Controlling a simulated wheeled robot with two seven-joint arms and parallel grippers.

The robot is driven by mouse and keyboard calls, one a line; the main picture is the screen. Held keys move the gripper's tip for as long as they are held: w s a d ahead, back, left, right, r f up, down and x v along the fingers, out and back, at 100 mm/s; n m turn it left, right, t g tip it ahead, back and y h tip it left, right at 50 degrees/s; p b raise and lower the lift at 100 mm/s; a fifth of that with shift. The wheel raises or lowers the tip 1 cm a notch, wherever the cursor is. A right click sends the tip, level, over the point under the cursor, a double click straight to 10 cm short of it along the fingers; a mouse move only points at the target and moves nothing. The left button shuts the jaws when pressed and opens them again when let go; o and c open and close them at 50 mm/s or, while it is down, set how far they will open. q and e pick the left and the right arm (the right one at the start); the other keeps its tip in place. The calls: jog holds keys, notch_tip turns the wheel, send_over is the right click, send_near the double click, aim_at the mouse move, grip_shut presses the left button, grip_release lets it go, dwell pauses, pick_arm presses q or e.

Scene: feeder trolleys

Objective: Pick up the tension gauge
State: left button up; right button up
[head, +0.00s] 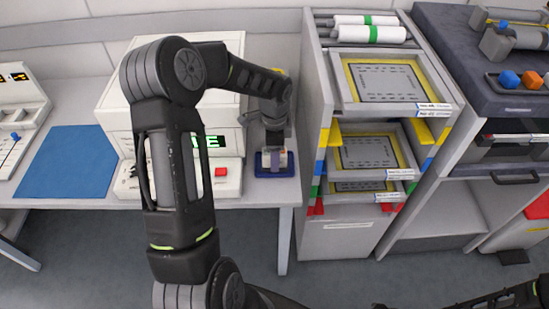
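My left arm arches over the bench, and its gripper (276,146) points down at a small blue tray (262,171) on the bench, right of the white machine. A small pale item with an orange patch (283,160) shows at the fingertips, over the tray. It may be the tension gauge, but it is too small and too covered to be sure. I cannot tell whether the fingers are closed on it. Only part of my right arm shows at the bottom right edge; its gripper is not in view.
The white machine (221,178) with a red button stands left of the tray, partly behind my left arm. A blue mat (66,165) lies further left. A feeder trolley (345,239) with stacked framed trays stands close on the right, and a dark-topped cabinet (450,60) beyond it.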

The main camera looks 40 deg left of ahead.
pick_arm(q)
grip_shut()
dwell(0.4)
